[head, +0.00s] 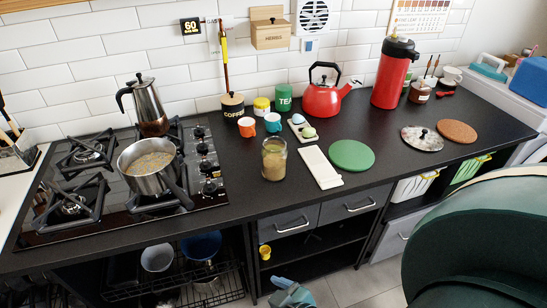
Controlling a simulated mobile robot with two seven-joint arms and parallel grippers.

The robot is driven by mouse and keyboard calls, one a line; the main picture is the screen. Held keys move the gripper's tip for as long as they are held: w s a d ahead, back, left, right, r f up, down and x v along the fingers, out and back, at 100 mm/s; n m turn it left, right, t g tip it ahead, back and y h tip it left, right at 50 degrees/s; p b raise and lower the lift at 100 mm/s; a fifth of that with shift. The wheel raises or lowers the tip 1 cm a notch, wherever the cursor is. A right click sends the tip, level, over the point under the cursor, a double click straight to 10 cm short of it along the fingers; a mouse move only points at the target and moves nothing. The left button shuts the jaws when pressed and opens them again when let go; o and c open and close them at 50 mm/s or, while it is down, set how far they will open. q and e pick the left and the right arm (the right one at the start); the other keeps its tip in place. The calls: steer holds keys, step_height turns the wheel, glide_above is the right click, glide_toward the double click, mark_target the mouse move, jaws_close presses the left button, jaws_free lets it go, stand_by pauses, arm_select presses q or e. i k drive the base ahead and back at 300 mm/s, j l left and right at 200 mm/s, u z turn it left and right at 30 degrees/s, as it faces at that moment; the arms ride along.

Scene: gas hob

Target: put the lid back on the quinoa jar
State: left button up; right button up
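A clear glass jar (274,160) with tan, grain-like contents stands upright on the black counter, right of the hob. It looks like the quinoa jar, but I can read no label on it. I see no lid seated on its top. I cannot pick out its lid for certain.
A white board (320,167) and a green disc (351,155) lie right of the jar. Cups, canisters and a red kettle (322,99) stand behind. A steel pot (149,167) is on the hob. A dark green rounded shape (480,245) fills the lower right.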

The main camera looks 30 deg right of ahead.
mark_target(274, 159)
steer(key=l+u, duration=0.2)
steer(key=u, duration=0.4)
steer(key=k+l+u, duration=0.2)
steer(key=l, duration=0.15)
steer(key=l+u, duration=0.15)
steer(key=l, duration=0.2)
steer(key=k+l+u, duration=0.2)
steer(key=k+l, duration=0.15)
steer(key=l, duration=0.15)
steer(key=k+l, duration=0.1)
steer(key=l, duration=0.2)
steer(key=k+l, duration=0.15)
steer(key=l, duration=0.15)
